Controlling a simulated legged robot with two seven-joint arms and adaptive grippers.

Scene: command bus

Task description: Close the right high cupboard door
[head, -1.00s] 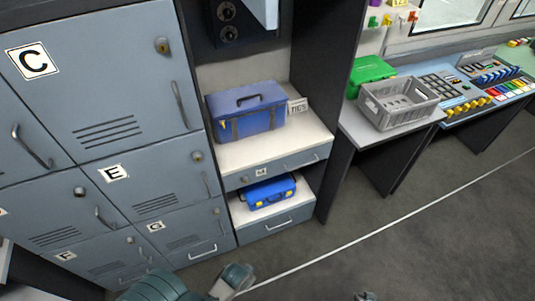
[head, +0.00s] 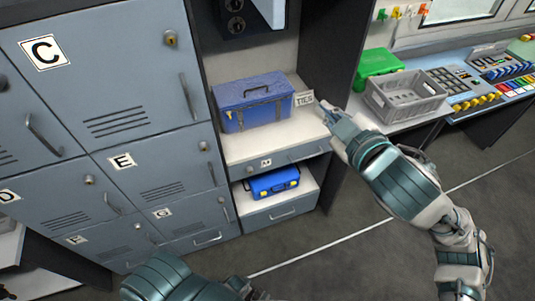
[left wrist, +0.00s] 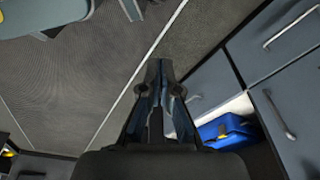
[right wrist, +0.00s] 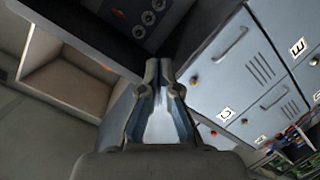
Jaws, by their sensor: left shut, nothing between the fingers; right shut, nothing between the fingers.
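A pale blue-grey panel (head: 271,12) hangs at the top edge of the head view. It looks like the lower corner of a high cupboard door, and the rest is out of view. In the right wrist view an open, empty compartment (right wrist: 70,82) shows at the left; I cannot tell its door there for certain. My right gripper (head: 326,110) is shut and empty, raised in front of the shelf niche, below and right of that panel and apart from it. It also shows in the right wrist view (right wrist: 158,68). My left gripper (left wrist: 158,70) is shut and empty, low over the floor.
Grey lockers (head: 150,120) fill the left. A blue toolbox (head: 252,104) stands on the niche shelf beside a TIES sign (head: 304,98); a smaller blue case (head: 273,184) sits below. A grey crate (head: 405,97) and green case (head: 377,65) stand on the right counter. Floor is clear.

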